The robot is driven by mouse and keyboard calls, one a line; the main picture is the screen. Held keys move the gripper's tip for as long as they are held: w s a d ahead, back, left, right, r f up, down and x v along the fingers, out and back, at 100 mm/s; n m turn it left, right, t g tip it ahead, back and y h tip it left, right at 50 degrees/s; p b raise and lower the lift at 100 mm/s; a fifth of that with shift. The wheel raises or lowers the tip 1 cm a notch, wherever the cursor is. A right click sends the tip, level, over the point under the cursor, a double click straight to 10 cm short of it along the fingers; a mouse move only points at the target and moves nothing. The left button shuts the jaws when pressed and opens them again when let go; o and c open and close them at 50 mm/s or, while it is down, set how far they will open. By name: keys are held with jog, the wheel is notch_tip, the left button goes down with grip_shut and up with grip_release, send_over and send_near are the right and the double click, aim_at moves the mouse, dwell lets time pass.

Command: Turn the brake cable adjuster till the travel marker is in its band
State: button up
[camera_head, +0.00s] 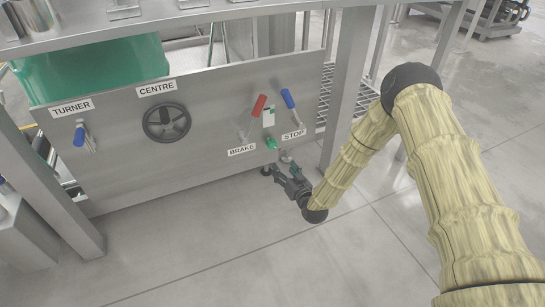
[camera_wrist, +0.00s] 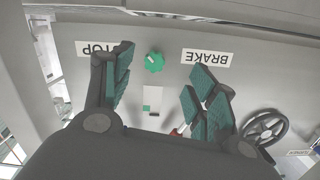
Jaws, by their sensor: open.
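A green knob (camera_head: 271,143), which looks like the brake cable adjuster, sits on the steel panel between the BRAKE label (camera_head: 241,150) and the STOP label (camera_head: 293,135). Above it is a small white plate with a green patch (camera_head: 268,117), probably the travel gauge; the marker is too small to make out. My gripper (camera_head: 276,164) is open and empty, just below and in front of the knob. In the wrist view, which is upside down, the knob (camera_wrist: 154,62) shows between the spread fingers (camera_wrist: 160,72), apart from both. The gauge plate (camera_wrist: 152,97) also shows between them.
A red-handled lever (camera_head: 258,105) and a blue-handled lever (camera_head: 288,98) stand out from the panel above the knob. A black handwheel (camera_head: 166,122) and a blue TURNER handle (camera_head: 80,136) are farther left. A table leg (camera_head: 345,85) stands to the right. The floor in front is clear.

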aim_at(273, 146)
jog(key=shift+t, duration=0.6)
jog(key=b+x, duration=0.2)
jog(key=x, duration=0.2)
jog(key=b+x, duration=0.2)
jog(key=x, duration=0.2)
jog(key=r+b+x, duration=0.1)
jog(key=x, duration=0.3)
jog(key=shift+w+d+r+b, duration=0.1)
jog(key=shift+w+d+b, duration=0.05)
jog(key=shift+w+b, duration=0.25)
jog(key=shift+w+r, duration=0.1)
jog(key=shift+w, duration=0.35)
jog(key=shift+c, duration=0.3)
jog(key=c, duration=0.9)
